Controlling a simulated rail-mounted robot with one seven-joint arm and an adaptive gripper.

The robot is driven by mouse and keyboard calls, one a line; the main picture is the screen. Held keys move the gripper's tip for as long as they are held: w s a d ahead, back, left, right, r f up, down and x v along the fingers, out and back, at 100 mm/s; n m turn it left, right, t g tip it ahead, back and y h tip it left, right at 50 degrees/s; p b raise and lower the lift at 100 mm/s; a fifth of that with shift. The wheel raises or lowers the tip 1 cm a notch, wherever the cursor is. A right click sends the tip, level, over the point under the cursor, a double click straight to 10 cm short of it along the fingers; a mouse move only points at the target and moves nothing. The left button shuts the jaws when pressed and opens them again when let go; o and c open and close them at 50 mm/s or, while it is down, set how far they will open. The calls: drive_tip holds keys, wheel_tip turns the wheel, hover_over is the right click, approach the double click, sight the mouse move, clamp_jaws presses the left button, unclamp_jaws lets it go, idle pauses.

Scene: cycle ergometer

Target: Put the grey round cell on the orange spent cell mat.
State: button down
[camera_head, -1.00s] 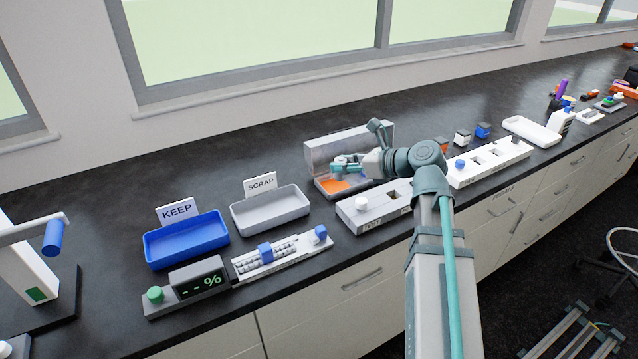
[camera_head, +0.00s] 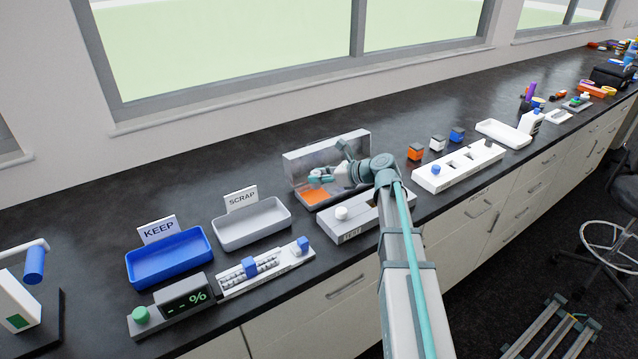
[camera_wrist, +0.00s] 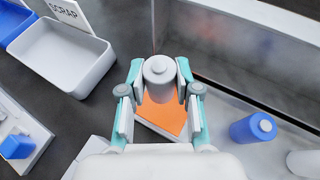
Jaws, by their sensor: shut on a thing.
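The grey round cell (camera_wrist: 159,72) is upright between the fingertips of my gripper (camera_wrist: 160,88) in the wrist view, and the fingers are shut on it. Below it lies the orange spent cell mat (camera_wrist: 168,115), partly hidden by the cell and fingers. The cell appears above the mat, nearer its far edge; I cannot tell the exact height. The cell is too small to make out there.
A blue cell (camera_wrist: 253,129) stands to the right in the wrist view. The grey SCRAP tray (camera_head: 252,224) and blue KEEP tray (camera_head: 168,258) are to the left. The white TEST block (camera_head: 350,222) is in front.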

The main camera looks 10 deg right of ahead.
sight(319, 185)
drive_tip(key=shift+w+f, duration=0.4)
drive_tip(key=shift+w, duration=0.05)
drive_tip(key=shift+f+p, duration=0.7)
drive_tip(key=shift+f, duration=0.9)
drive_tip(key=shift+f, duration=0.1)
drive_tip(key=c, duration=0.8)
unclamp_jaws()
drive_tip(key=shift+r, duration=0.2)
drive_tip(key=b+v, duration=0.3)
drive_tip(key=v, duration=0.9)
drive_tip(key=shift+d, duration=0.1)
